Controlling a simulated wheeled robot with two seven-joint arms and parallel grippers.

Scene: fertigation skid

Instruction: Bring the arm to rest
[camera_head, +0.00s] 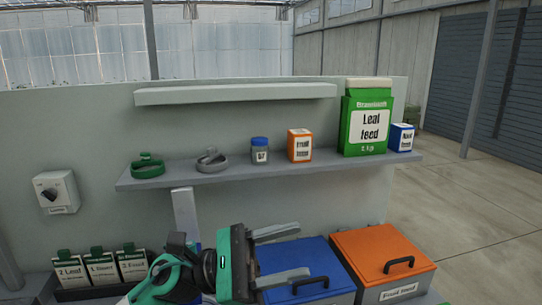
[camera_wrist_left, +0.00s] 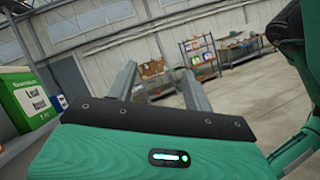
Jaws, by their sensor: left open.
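My left gripper (camera_head: 282,254) is in the lower middle of the head view, in front of the blue-lidded bin. Its two grey fingers point right and are spread apart with nothing between them. In the left wrist view its fingers (camera_wrist_left: 155,88) also show apart and empty, with open floor and distant shelving beyond. My right gripper is in neither view.
A shelf (camera_head: 180,181) carries two lids or caps, a blue-capped jar (camera_head: 260,150), an orange box (camera_head: 299,146), a green Leaf feed box (camera_head: 366,122) and a blue-white box (camera_head: 401,137). Below are a blue bin (camera_head: 322,262), an orange bin (camera_head: 375,244) and labelled cards (camera_head: 101,268). Floor at right is clear.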

